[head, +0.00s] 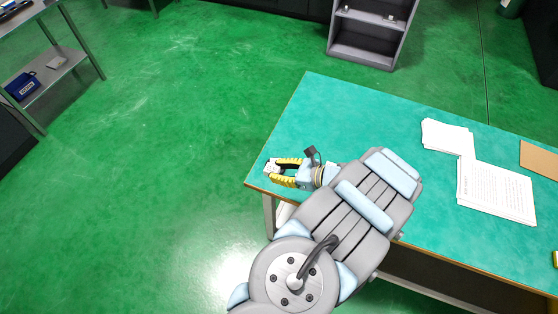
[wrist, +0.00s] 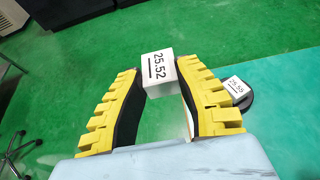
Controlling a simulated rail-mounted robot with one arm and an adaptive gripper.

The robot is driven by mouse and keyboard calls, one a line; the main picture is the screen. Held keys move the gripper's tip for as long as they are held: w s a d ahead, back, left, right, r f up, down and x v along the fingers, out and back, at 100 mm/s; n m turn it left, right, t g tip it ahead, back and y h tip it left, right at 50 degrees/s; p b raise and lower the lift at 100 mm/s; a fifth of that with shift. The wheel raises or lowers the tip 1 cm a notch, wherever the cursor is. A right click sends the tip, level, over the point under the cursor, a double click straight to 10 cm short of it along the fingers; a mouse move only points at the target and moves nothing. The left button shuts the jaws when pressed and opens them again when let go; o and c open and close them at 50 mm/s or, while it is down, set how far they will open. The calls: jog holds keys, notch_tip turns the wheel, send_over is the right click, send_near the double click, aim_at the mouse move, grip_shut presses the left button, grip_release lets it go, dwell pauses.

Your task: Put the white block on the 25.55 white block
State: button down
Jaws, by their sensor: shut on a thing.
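My gripper (head: 279,170) is shut on a white block (wrist: 158,68) marked 25.52, held between the tips of its yellow, black-lined fingers. The 25.55 white block (wrist: 235,86) shows in the wrist view to the right of the right finger. It sits on a dark round base (wrist: 246,102) near the edge of the teal table. The finger partly covers that base. In the head view my gripper is over the table's left corner, with small white shapes at its fingertips; I cannot tell the two blocks apart there.
The teal table (head: 340,115) is bare at its far left part. Stacked papers (head: 447,137) and a printed sheet (head: 497,191) lie to the right. A grey shelf unit (head: 362,48) stands behind, and a metal rack (head: 72,55) with a blue box (head: 22,86) is at the left.

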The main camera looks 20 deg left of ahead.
jog(key=shift+w+a+f+b, duration=0.55)
jog(key=shift+w+f+b, duration=1.15)
jog(key=shift+b, duration=0.9)
jog(key=shift+w+a+f+b, duration=0.6)
jog(key=shift+w+f+b, duration=0.55)
jog(key=shift+w+b, duration=1.2)
jog(key=shift+w+a+f+b, duration=0.55)
jog(key=shift+w+f+b, duration=1)
jog(key=shift+b, duration=1.25)
jog(key=shift+w, duration=0.1)
jog(key=shift+w+f+b, duration=0.2)
jog(key=shift+f+b, duration=0.3)
jog(key=shift+f, duration=0.15)
jog(key=shift+f+b, duration=0.4)
jog(key=shift+f, duration=0.65)
jog(key=shift+a+f, duration=0.1)
jog(key=shift+f, duration=0.15)
